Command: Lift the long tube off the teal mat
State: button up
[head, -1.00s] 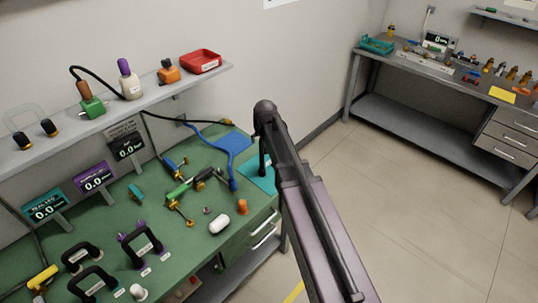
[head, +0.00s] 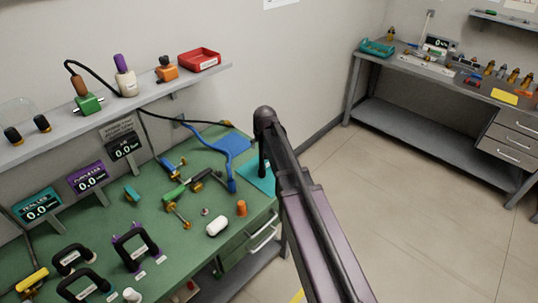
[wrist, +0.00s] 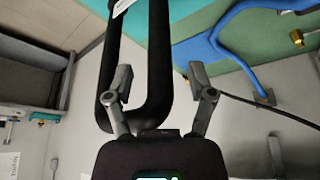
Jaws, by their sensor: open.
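The long tube (wrist: 159,60) is black and bent into a U, with a white label at its top end, in the wrist view. The teal mat (wrist: 200,9) shows as a strip along the top there, and in the head view (head: 263,184) at the bench's right end, partly behind my arm. My gripper (wrist: 161,82) is open. One leg of the tube lies between its fingers; the left finger overlaps the other leg. I cannot tell whether either finger touches it. In the head view, my arm hides most of the tube and gripper.
A blue forked tube (wrist: 232,40) lies close to the right of my gripper. A blue mat (head: 234,143) is behind the teal one. Green and blue fittings (head: 173,192), a white capsule (head: 217,226) and an orange piece (head: 241,208) lie left on the green bench.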

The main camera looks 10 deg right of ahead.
grip_shut()
jog(key=shift+r, duration=0.2)
dwell(0.5)
notch_tip(320, 180, up, 2)
jog(key=p, duration=0.2)
jog(key=shift+r+p, duration=0.15)
jog(key=shift+p, duration=0.2)
jog(key=shift+s+d+r+p, duration=0.25)
jog(key=shift+s+r+p, duration=0.2)
jog(key=shift+r+p, duration=0.15)
jog(key=s+d+r+p, duration=0.1)
jog(key=s+d, duration=0.6)
jog(key=s, duration=0.5)
jog(key=shift+s+d, duration=0.35)
jog(key=shift+s, duration=0.05)
